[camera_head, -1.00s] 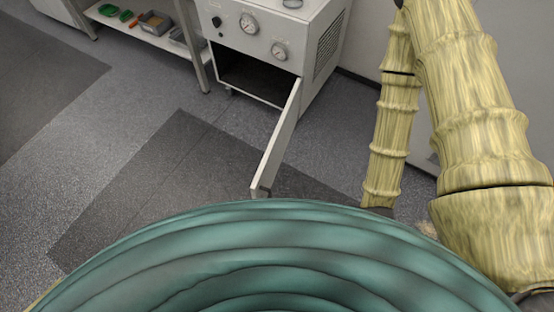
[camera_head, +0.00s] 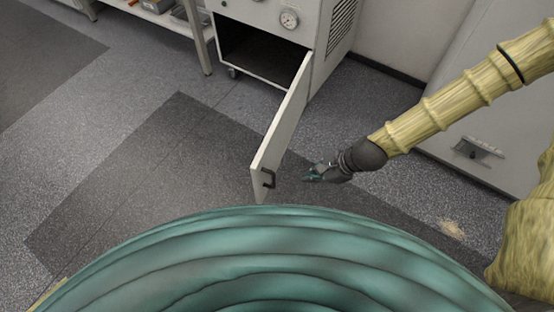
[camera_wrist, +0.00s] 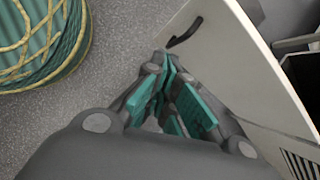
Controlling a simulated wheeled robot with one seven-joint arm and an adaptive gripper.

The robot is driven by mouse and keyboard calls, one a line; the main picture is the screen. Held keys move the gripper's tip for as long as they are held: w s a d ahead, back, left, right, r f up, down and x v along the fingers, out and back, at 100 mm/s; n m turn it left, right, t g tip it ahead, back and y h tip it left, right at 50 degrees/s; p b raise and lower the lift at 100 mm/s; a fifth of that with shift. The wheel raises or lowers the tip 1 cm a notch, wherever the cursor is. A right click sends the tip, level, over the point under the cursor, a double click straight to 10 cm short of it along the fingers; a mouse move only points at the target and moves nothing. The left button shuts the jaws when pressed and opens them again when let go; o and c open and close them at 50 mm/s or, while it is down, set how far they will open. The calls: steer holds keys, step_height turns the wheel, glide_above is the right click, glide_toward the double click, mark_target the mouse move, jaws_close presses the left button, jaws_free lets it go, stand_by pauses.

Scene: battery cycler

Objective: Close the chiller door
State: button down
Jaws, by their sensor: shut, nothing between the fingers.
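The chiller (camera_head: 325,30) is a white cabinet on casters with gauges on its front. Its door (camera_head: 284,118) is white and stands wide open, swung out toward me, and a dark handle (camera_head: 267,178) is near its free edge. The dark interior (camera_head: 262,55) shows behind it. My gripper (camera_head: 308,175) is shut and empty, just right of the door's outer face, apart from it in the head view. In the wrist view, the teal-padded fingers (camera_wrist: 172,95) are in front of the door panel (camera_wrist: 235,70), with the handle (camera_wrist: 186,32) beyond them. Whether they touch the panel is unclear.
A shelf bench (camera_head: 165,18) with bins stands at the upper left. A grey-white cabinet (camera_head: 490,100) with a handle is on the right. The floor left of the door (camera_head: 150,170) is clear. A small tan patch (camera_head: 451,229) lies on the floor at right.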

steer(key=w+r+m+t+y+b, duration=0.1)
steer(key=w+r+m+y+b, duration=0.1)
steer(key=w+m+b, duration=0.45)
steer(key=n, duration=0.2)
glide_toward(267, 154)
step_height(267, 154, down, 3)
steer(key=a, duration=0.2)
steer(key=shift+w+a+r+m+t+b, duration=0.1)
steer(key=shift+w+a+m+t+b, duration=0.2)
steer(key=shift+a+b, duration=0.25)
